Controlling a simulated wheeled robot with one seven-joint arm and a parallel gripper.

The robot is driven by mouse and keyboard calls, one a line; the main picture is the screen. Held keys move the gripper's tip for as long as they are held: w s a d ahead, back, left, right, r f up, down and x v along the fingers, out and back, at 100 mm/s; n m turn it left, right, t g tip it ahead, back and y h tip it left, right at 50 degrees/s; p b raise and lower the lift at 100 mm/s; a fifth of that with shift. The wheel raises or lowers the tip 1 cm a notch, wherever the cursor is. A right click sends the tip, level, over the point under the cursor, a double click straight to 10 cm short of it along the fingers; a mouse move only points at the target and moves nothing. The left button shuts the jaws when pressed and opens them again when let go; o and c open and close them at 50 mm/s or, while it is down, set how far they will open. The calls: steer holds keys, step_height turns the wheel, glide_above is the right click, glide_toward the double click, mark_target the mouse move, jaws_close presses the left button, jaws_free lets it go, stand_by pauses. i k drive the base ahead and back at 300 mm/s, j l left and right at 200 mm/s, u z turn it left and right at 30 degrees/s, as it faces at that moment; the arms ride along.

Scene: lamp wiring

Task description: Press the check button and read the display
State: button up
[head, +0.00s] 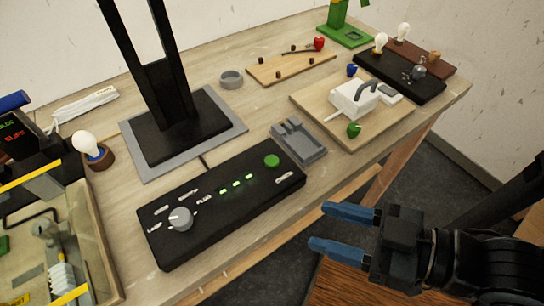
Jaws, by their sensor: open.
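A black control box (222,207) lies on the workbench in the middle of the head view. A round green button (272,161) sits near its right end, and a grey knob (180,218) near its left end. Several small green lights (236,185) glow between them. A dark screen (18,132) with green and red lettering stands at the left edge, partly cut off; only part of its text reads, including "SLIPS". My gripper (330,232) is open and empty, its two blue fingers apart, to the right of the box and beyond the bench's front edge.
A dark post on a grey base (222,106) stands behind the box. A grey tray (299,141) lies right of the button. A wooden board (384,122) holds a white block. A bulb in a holder (88,148) stands at left. Clear floor lies below the bench edge.

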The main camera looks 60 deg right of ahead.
mark_target(271, 161)
steer(key=k+j+z, duration=0.2)
steer(key=k, duration=0.2)
steer(key=k+z, duration=0.2)
steer(key=k, duration=0.2)
